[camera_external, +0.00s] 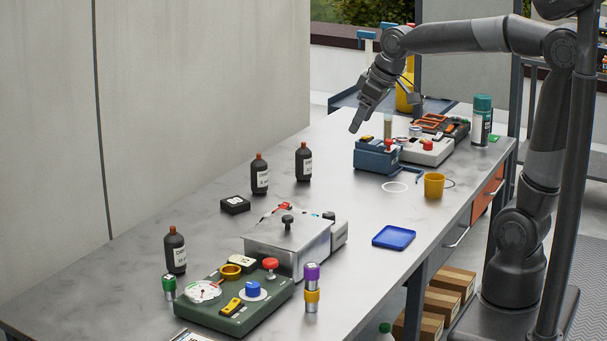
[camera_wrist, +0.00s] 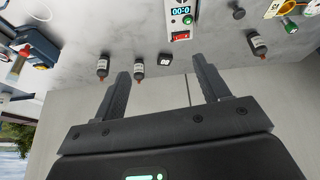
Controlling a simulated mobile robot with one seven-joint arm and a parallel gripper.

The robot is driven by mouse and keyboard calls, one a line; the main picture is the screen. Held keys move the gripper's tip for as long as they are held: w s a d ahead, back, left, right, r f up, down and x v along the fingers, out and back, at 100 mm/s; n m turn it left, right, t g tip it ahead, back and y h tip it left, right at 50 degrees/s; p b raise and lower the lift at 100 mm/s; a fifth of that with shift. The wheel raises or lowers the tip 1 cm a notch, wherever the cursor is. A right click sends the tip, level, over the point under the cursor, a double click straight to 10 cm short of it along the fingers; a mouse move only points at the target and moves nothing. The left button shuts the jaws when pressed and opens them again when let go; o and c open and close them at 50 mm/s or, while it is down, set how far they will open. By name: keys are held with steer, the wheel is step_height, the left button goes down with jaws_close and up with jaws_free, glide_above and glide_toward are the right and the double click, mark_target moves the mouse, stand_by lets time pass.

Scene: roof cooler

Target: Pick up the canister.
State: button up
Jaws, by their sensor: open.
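Several objects could be the canister, and I cannot tell which is meant. A teal spray can (camera_external: 481,120) stands upright at the far right of the bench. A small green-capped cylinder (camera_external: 169,288) stands at the near left, and a purple and yellow cylinder (camera_external: 311,290) stands by the green panel. My gripper (camera_external: 356,130) is above the far part of the bench, apart from these objects. In the wrist view my gripper (camera_wrist: 160,66) shows two spread fingers with nothing between them. A green-capped piece (camera_wrist: 290,26) shows at upper right there.
Dark bottles (camera_external: 260,174) stand along the wall side. A metal box (camera_external: 287,240) and green control panel (camera_external: 232,300) fill the near end. A blue box (camera_external: 376,156), yellow cup (camera_external: 434,185) and blue tray (camera_external: 394,237) lie farther right. The bench middle is mostly clear.

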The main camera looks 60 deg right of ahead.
steer(key=w+d+f, duration=0.1)
steer(key=w+d, duration=0.1)
steer(key=w, duration=0.8)
steer(key=n+y, duration=0.1)
steer(key=n, duration=0.1)
glide_toward(259, 171)
steer(key=w+d, duration=0.1)
steer(key=d, duration=0.1)
steer(key=shift+g, duration=0.4)
steer(key=x, duration=0.5)
steer(key=shift+w+f, duration=0.1)
steer(key=shift+f, duration=0.1)
steer(key=x, duration=0.5)
steer(key=shift+w+f, duration=0.15)
steer(key=shift+w, duration=0.25)
steer(key=c, duration=1.2)
